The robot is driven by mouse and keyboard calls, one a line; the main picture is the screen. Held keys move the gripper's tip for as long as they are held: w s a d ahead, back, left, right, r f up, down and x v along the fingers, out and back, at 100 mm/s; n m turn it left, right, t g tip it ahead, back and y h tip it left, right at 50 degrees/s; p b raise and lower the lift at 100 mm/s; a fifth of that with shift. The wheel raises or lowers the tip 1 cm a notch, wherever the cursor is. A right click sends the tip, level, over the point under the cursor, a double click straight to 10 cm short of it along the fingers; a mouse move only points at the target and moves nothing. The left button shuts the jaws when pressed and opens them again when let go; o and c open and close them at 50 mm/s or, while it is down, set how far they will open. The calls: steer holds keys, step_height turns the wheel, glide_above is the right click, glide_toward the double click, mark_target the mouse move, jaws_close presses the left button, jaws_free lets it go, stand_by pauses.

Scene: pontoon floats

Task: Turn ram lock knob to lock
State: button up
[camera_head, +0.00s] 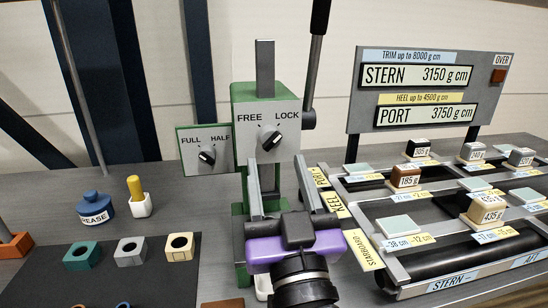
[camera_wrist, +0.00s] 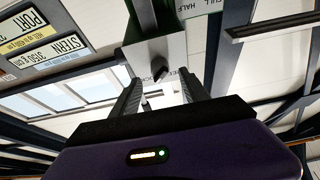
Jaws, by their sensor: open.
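The ram lock knob (camera_head: 270,138) is a dark round knob with a light pointer mark on a pale plate (camera_head: 285,113) labelled FREE on the left and LOCK on the right. The plate is on the front of a green post (camera_head: 243,91). I cannot tell clearly which label the pointer faces. My gripper (camera_head: 276,162) is open, with its two fingers apart and pointing at the plate just below the knob in the head view. In the wrist view the knob (camera_wrist: 157,73) shows between the fingers, with no visible contact.
A FULL/HALF knob (camera_head: 207,155) sits on a smaller plate to the left. A dark lever (camera_head: 315,60) rises to the right of the post. Weighted float trays (camera_head: 395,268) fill the right side. A grease pot (camera_head: 94,205) and coloured blocks stand at left.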

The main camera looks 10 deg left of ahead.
steer(key=v, duration=0.3)
steer(key=s+d+f+m+g+h, duration=0.1)
steer(key=s+d+f+g+h, duration=0.1)
steer(key=s+d+f, duration=0.5)
steer(key=s+d+f+m+g+h+p, duration=0.1)
steer(key=s+d+f+g+h, duration=0.1)
steer(key=s+d+f, duration=0.6)
steer(key=s+d+f+m+g+h, duration=0.1)
steer(key=s+d+f+g+h, duration=0.1)
steer(key=s+d+f, duration=0.5)
steer(key=s+f, duration=0.6)
steer(key=s, duration=0.4)
steer(key=shift+s+d+g+p, duration=0.3)
steer(key=shift+s+g+p, duration=0.05)
steer(key=shift+s+g, duration=0.05)
